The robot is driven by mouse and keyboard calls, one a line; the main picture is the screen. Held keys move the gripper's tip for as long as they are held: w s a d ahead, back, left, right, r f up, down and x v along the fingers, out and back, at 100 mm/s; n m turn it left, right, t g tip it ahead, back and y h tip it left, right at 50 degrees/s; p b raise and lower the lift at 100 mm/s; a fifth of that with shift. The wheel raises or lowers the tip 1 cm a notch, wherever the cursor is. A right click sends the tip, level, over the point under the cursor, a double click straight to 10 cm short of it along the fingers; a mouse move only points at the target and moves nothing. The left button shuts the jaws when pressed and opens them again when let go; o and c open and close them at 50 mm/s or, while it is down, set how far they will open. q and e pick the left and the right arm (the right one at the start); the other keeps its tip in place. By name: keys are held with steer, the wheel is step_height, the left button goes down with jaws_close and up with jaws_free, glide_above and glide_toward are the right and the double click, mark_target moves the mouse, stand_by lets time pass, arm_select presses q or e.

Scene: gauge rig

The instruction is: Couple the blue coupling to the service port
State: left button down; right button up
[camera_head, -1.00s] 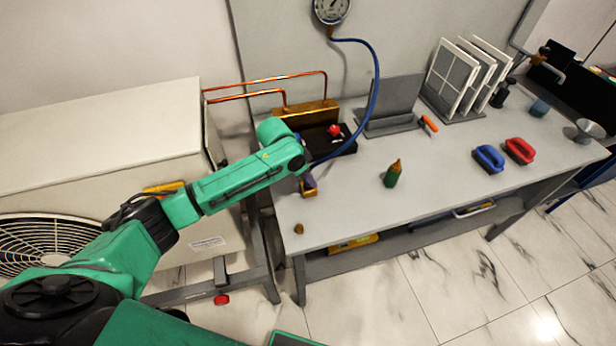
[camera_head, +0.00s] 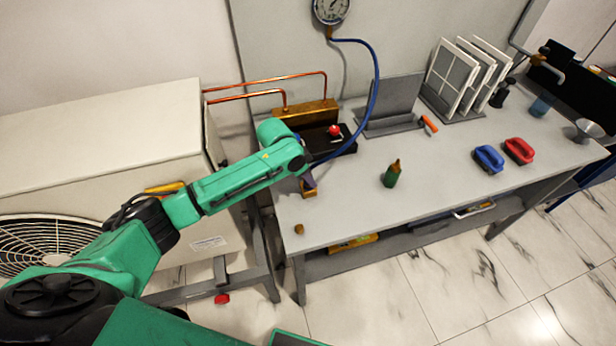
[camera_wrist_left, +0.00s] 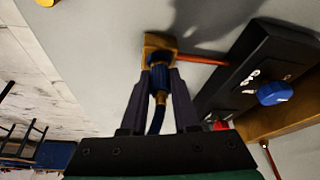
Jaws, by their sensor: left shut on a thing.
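My left gripper (camera_wrist_left: 160,92) is shut on the blue coupling (camera_wrist_left: 159,77), which sits between its two dark fingers with the blue hose (camera_wrist_left: 157,120) trailing back from it. The coupling's front end is at a brass block (camera_wrist_left: 157,43), apparently the service port, with a copper tube (camera_wrist_left: 205,60) running from it. I cannot tell whether the coupling is seated or just up against it. In the head view the left gripper (camera_head: 308,181) is low at the bench's left end, by the brass block (camera_head: 309,193); the arm hides the coupling. My right gripper is not in view.
A black manifold (camera_head: 330,138) with a red knob (camera_head: 334,130) and a blue knob (camera_wrist_left: 274,92) stands close beside the gripper. A small brass piece (camera_head: 299,229) lies near the bench's front left. A green bottle (camera_head: 391,174) stands mid-bench. The hose rises to a gauge (camera_head: 331,8).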

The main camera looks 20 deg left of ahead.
arm_select(q)
steer(key=c, duration=0.8)
jaws_free()
steer(key=o, duration=0.5)
steer(key=shift+o, duration=0.2)
